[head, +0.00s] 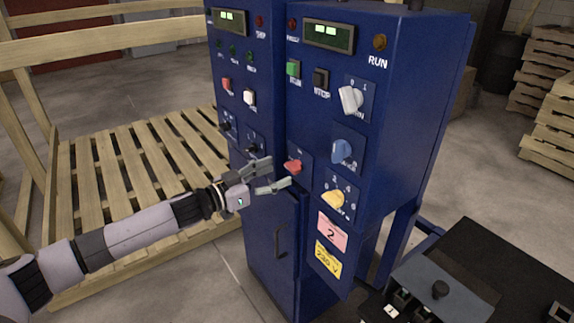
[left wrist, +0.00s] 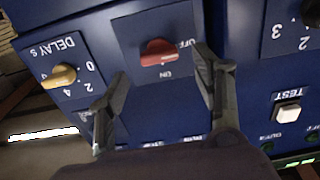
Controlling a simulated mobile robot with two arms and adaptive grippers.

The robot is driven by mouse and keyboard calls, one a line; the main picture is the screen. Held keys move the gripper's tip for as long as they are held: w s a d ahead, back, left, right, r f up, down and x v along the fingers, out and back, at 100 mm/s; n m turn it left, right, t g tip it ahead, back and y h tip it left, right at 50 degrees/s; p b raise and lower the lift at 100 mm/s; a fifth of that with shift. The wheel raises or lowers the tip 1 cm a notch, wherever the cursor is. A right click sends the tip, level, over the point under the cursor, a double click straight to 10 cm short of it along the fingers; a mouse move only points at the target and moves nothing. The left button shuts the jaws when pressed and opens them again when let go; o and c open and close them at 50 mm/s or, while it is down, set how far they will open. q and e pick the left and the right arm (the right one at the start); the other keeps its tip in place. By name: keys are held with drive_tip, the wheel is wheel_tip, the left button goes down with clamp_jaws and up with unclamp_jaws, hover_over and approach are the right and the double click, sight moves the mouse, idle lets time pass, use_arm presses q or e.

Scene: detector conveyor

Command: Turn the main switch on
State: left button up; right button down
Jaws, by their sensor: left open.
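A red rotary knob (head: 293,166) sits low on the blue cabinet front (head: 262,210). In the left wrist view the red knob (left wrist: 158,53) is on a blue plate marked OFF and ON, upside down, with its handle across the picture. A white knob (head: 350,99) higher up has a 0 and 1 scale; its lettering is partly hidden. My left gripper (head: 281,171) is open and empty in front of the red knob. In the left wrist view its fingers (left wrist: 161,64) are on either side of the knob, without clear contact. My right gripper is not in view.
A blue knob (head: 342,152) and yellow DELAY knob (head: 333,199) are to the right of the red knob. Buttons, including a white one (head: 249,97), are above. A cabinet door handle (head: 281,240) is below. A wooden pallet (head: 130,165) lies at left.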

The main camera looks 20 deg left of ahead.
sight(289, 168)
use_arm(q)
drive_tip(key=x, duration=0.4)
drive_tip(key=shift+w+d, duration=0.15)
drive_tip(key=c, duration=1.2)
drive_tip(key=shift+o, duration=0.2)
